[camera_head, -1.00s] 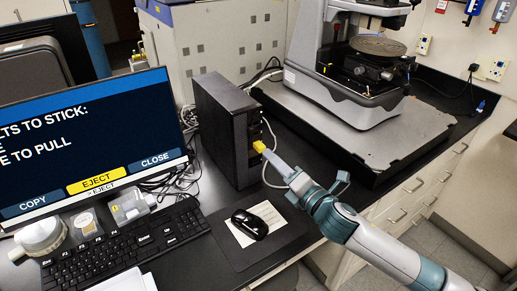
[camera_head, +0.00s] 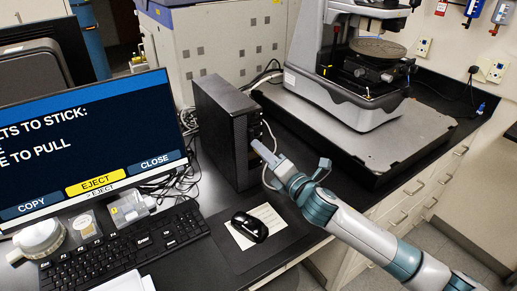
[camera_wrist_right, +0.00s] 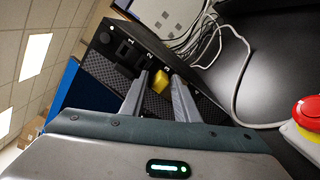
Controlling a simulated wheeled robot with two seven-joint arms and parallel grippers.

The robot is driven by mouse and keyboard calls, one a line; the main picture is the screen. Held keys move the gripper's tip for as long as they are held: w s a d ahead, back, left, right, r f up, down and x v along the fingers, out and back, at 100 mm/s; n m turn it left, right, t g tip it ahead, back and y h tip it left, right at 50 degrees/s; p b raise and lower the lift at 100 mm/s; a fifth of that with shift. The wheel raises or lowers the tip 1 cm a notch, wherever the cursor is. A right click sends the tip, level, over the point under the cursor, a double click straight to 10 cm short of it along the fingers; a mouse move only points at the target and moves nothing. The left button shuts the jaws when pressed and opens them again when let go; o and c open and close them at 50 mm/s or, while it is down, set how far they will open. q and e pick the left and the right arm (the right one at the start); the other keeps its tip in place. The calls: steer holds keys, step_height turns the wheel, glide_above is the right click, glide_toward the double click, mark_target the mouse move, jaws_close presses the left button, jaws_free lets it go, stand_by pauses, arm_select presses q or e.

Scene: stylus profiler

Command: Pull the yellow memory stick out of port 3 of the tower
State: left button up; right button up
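The black tower (camera_head: 222,130) stands on the dark bench; its port face also shows in the right wrist view (camera_wrist_right: 110,75), with port labels 1, 2 and 3. The yellow memory stick (camera_wrist_right: 160,82) sticks out of the tower beside the label 3. My right gripper (camera_head: 259,147) is at the tower's port side. In the right wrist view, its fingers (camera_wrist_right: 160,86) stand apart on either side of the stick, with gaps visible between. In the head view the fingers hide the stick. My left gripper is not in view.
A monitor (camera_head: 90,140) shows COPY, EJECT and CLOSE buttons, EJECT in yellow. A keyboard (camera_head: 130,245) and a mouse (camera_head: 249,226) lie in front. The profiler (camera_head: 345,75) stands right of the tower. A cable loops near the gripper. A red button (camera_wrist_right: 308,115) shows at the wrist view's right.

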stand_by(0.6)
jaws_close()
stand_by(1.7)
